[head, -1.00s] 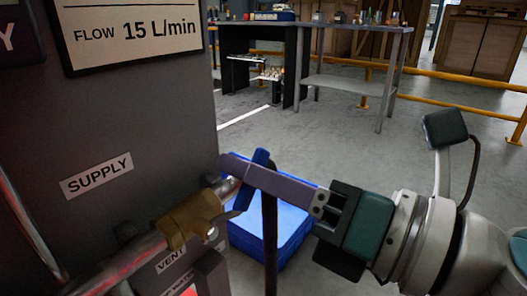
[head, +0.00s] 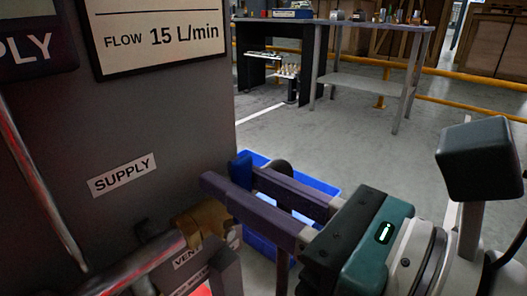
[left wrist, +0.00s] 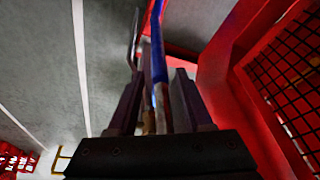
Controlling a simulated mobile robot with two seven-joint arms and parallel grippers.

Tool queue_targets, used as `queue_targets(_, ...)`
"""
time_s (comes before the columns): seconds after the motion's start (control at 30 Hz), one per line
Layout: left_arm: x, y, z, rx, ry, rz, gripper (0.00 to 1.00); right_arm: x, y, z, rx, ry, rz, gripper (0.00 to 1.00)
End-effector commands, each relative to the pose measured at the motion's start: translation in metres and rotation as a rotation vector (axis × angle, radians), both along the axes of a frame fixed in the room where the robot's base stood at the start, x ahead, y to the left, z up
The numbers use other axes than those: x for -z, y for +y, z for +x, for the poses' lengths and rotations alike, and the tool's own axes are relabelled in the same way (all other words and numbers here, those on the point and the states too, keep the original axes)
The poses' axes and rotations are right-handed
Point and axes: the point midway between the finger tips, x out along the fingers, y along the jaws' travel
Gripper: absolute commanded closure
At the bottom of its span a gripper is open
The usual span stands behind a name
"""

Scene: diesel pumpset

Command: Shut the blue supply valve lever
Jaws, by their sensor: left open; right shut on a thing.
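My left gripper is not seen in the head view.
The panel carries a SUPPLY label (head: 122,174) and a flow sign (head: 160,36). A blue crate (head: 322,186) stands on the floor behind my right gripper. A workbench (head: 380,24) stands further back, with open floor before it. Red framework with mesh (left wrist: 215,70) is close in the left wrist view.

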Motion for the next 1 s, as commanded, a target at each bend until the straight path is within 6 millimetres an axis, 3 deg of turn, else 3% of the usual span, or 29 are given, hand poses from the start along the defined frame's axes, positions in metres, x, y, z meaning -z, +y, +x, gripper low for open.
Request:
queue_targets(0.43, -0.0003, -0.0025, 0.0001, -0.006, 0.000, -0.009, 0.50, -0.0006, 0.0008, -0.0009, -0.001, -0.010, -0.006, 1.00)
queue_targets(0.47, -0.0003, -0.0025, 0.0001, -0.006, 0.000, -0.009, 0.50, -0.0006, 0.0008, -0.0009, -0.001, -0.010, -0.006, 0.74)
queue_targets(0.7, -0.0003, -0.0024, 0.0001, -0.006, 0.000, -0.009, 0.50, -0.0002, 0.0006, -0.0007, -0.001, -0.008, -0.006, 0.47)
queue_targets(1.0, 0.0005, -0.0008, 0.0001, -0.002, -0.001, -0.003, 0.50, 0.0006, -0.0010, -0.0015, 0.000, -0.008, -0.006, 0.45)
